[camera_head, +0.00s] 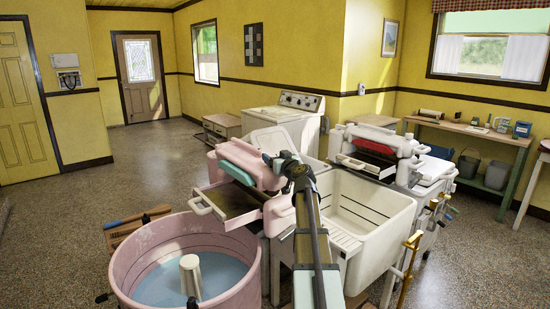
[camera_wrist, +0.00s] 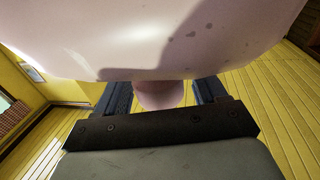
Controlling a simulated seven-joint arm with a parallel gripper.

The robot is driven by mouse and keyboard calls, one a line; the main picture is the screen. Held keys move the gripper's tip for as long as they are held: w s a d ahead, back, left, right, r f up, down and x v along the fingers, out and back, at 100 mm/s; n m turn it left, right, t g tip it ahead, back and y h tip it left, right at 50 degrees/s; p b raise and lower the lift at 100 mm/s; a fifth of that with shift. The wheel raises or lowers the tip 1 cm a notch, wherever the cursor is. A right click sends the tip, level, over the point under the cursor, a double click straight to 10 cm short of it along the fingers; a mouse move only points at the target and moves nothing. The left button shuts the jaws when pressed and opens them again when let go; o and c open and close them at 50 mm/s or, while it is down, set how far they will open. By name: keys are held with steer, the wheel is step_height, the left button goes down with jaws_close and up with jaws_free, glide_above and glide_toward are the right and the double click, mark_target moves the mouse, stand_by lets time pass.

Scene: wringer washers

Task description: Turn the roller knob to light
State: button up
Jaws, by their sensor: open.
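A pink wringer (camera_head: 257,158) sits above the pink round washer tub (camera_head: 122,274). My arm reaches out to the right side of this wringer, and my gripper (camera_head: 272,158) is small and partly hidden there. In the wrist view, a rounded pink knob (camera_wrist: 158,97) projects from a large pale pink housing (camera_wrist: 170,40). My gripper (camera_wrist: 161,92) is open, with one dark finger on each side of the knob. Gaps show between the fingers and the knob. I cannot see any marking or setting on the knob. The knob cannot be made out in the head view.
A white sink (camera_head: 385,205) stands right of the pink washer, partly behind my arm. A second, white wringer (camera_head: 392,139) with a red roller is behind it. Brass taps (camera_head: 411,243) rise at the right. Open floor (camera_head: 150,165) lies to the left.

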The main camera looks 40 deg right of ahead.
steer(key=shift+w+d, duration=0.1)
steer(key=shift+w, duration=0.2)
steer(key=c, duration=1)
steer(key=shift+o, duration=0.2)
